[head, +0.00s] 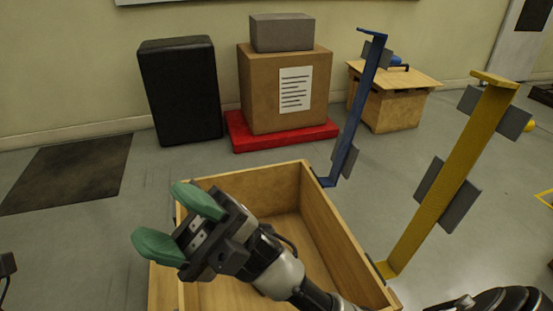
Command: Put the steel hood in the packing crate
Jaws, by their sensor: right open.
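The packing crate (331,220) is an open wooden box in front of me, with bare wood on the part of its floor that shows. My right gripper (172,222) is above the crate's left side, with its green fingertips apart and nothing between them. My right arm hides part of the crate's inside and its near side. I cannot make out the steel hood for certain. A grey box-like piece (282,33) lies on a tall brown box at the back, but I cannot tell whether it is the hood. My left gripper does not show clearly.
The brown box (257,95) stands on a red base (270,139). A black cabinet (181,90) is left of it. A blue post (357,110) and a yellow post (449,180) rise along the crate's right side. A small wooden table (395,105) stands behind.

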